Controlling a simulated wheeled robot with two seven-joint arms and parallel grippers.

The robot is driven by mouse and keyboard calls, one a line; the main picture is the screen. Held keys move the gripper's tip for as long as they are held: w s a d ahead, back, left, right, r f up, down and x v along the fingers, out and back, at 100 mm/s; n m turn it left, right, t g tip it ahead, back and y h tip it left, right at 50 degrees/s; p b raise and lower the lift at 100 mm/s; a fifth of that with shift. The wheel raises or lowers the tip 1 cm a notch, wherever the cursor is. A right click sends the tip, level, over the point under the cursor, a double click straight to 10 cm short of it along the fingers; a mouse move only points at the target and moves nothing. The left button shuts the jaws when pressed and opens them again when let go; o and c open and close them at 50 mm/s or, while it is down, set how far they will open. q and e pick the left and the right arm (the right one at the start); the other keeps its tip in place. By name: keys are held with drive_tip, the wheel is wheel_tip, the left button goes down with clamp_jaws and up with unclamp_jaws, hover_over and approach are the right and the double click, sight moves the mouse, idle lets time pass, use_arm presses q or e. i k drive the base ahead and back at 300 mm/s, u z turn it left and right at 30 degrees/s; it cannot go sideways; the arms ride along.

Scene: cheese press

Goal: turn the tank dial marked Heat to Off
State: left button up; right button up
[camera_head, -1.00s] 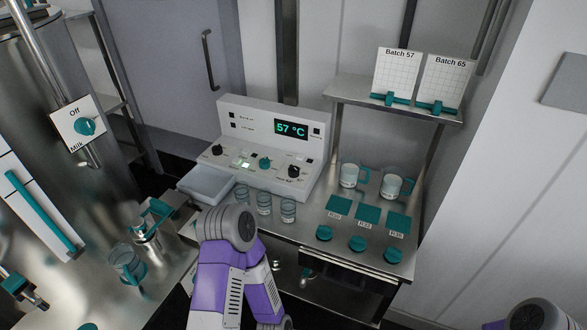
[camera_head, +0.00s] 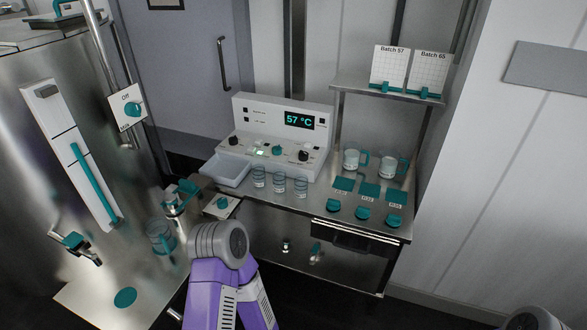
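A steel tank (camera_head: 30,75) fills the left side. A white plate with a teal dial (camera_head: 134,109) hangs in front of it, with "Off" readable at its top. A second pale plate with a teal dial (camera_head: 222,203) sits lower, just above my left arm's grey joint; its wording is too small to read. I cannot read "Heat" on either plate. My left arm, purple and grey, rises from the bottom middle, but its gripper does not show. Only a grey part of my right arm shows at the bottom right corner; its gripper is out of frame.
A white control box (camera_head: 277,112) reading 57 °C stands on the steel bench, with glass jars (camera_head: 279,182) and a pale tray (camera_head: 226,170) before it. A glass jug (camera_head: 160,236) and a tap (camera_head: 75,244) are near the tank. Dark floor is open in front.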

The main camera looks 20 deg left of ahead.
sight(303, 156)
drive_tip(key=z, duration=0.3)
drive_tip(key=k, duration=0.3)
drive_tip(key=u, duration=1.4)
drive_tip(key=i, duration=0.85)
drive_tip(key=z, duration=0.4)
drive_tip(key=i, duration=0.8)
drive_tip(key=z, duration=0.9)
